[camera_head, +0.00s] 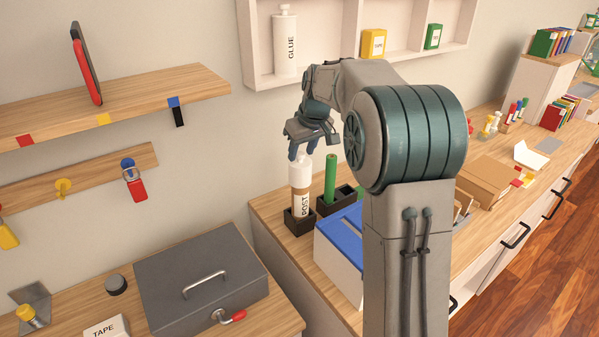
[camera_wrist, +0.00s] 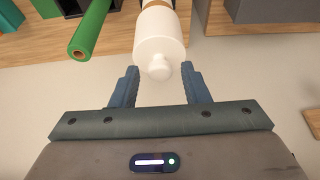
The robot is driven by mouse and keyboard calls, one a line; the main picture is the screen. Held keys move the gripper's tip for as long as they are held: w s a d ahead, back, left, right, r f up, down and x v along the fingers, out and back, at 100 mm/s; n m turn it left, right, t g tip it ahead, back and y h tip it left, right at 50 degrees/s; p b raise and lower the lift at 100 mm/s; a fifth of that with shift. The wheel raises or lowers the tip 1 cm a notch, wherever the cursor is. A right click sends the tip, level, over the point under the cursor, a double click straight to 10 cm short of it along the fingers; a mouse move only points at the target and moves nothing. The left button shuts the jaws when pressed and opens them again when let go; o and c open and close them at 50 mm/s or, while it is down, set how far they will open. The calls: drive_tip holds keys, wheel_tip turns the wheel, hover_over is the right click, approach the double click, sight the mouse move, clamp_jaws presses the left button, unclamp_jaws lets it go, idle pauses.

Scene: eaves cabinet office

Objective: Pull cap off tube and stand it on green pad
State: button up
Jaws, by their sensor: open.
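The tube (camera_head: 301,204), with a brown band lettered POST, stands upright in a dark holder (camera_head: 297,224) on the wooden counter. Its white cap (camera_head: 301,172) is on its top end. In the wrist view the cap (camera_wrist: 159,36) is wide, with a small round knob at its end. My gripper (camera_head: 303,153) is over the cap, fingers pointing down. In the wrist view the open gripper (camera_wrist: 163,74) has one finger on each side of the knob end, with gaps visible. I cannot make out a green pad in either view.
A green tube (camera_head: 330,178) stands in a dark holder (camera_head: 345,196) close to the right. A white box with a blue lid (camera_head: 343,236) is in front. A grey metal box (camera_head: 201,285) sits on the left counter. The glue shelf (camera_head: 262,83) hangs above. My arm hides part of the counter.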

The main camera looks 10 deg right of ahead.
clamp_jaws()
drive_tip(key=shift+r+p, duration=0.3)
drive_tip(key=shift+r, duration=0.1)
wheel_tip(320, 180, up, 8)
drive_tip(key=p, duration=0.6)
idle(1.3)
